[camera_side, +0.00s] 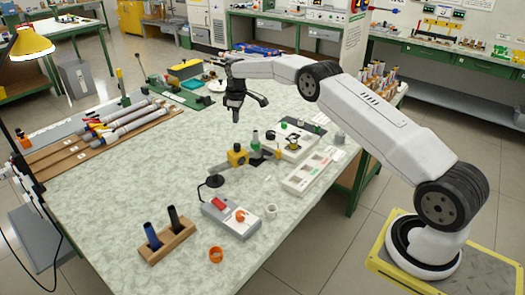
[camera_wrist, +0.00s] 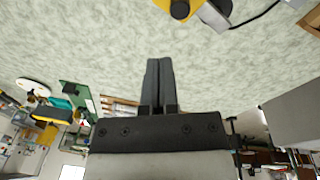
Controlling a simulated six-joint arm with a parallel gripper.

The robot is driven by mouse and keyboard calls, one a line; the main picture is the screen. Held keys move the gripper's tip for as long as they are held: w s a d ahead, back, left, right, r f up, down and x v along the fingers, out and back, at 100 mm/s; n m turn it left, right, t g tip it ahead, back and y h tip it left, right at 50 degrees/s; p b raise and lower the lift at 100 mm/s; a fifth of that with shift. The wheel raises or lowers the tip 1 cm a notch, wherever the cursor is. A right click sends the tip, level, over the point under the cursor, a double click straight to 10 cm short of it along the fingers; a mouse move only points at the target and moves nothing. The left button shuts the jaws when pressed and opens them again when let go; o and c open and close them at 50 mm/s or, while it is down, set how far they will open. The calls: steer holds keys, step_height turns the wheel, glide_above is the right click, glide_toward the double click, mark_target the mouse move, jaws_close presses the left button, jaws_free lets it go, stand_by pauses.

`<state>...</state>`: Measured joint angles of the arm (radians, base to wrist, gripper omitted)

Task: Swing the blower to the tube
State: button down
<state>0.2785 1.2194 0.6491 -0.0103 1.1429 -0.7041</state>
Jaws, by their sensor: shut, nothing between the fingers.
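My gripper (camera_side: 236,115) hangs above the middle of the table, pointing down, shut and empty. In the wrist view its fingers (camera_wrist: 159,72) are together over bare table top. A yellow block with a dark part (camera_side: 238,156), which may be the blower, stands on the table below and in front of my gripper, apart from it. Part of it shows at the top of the wrist view (camera_wrist: 181,9). Several grey tubes (camera_side: 127,118) lie on a wooden rack at the left. I cannot tell which one is the task's tube.
A grey control box (camera_side: 232,216) with a red switch, a wooden holder (camera_side: 168,243) with two dark upright pieces, and an orange ring (camera_side: 216,255) are at the front. A white tray (camera_side: 309,172) lies to the right. The table (camera_side: 180,180) between rack and yellow block is clear.

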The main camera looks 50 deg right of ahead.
steer(key=d+f+m+t, duration=0.1)
steer(key=f+m+t, duration=0.1)
steer(key=m, duration=0.1)
steer(key=d+f+m+t+h, duration=0.1)
steer(key=f+m+t, duration=0.1)
steer(key=m, duration=0.1)
steer(key=s+d+f+m+t+h, duration=0.1)
steer(key=d+m+t, duration=0.1)
steer(key=m, duration=0.2)
steer(key=shift+s+f, duration=0.1)
steer(key=shift+f, duration=0.3)
steer(key=shift+s+d+f+m+t+h, duration=0.1)
steer(key=shift+s+m+t+h, duration=0.2)
steer(key=shift+s+m+t, duration=0.5)
steer(key=shift+s+m, duration=0.5)
steer(key=shift+m, duration=0.6)
steer(key=s+a+r+m+t+h, duration=0.1)
steer(key=s+a+r+m+t, duration=0.1)
steer(key=s+r+m+t, duration=0.35)
steer(key=s+a+r+m+t+h, duration=0.1)
steer(key=s+a+r+m+t, duration=0.2)
steer(key=s+m, duration=0.6)
steer(key=shift+n, duration=0.95)
steer(key=f, duration=0.6)
steer(key=s+f, duration=0.1)
steer(key=f, duration=0.5)
steer(key=s+f, duration=0.1)
steer(key=f, duration=0.6)
steer(key=shift+s+d+f, duration=0.1)
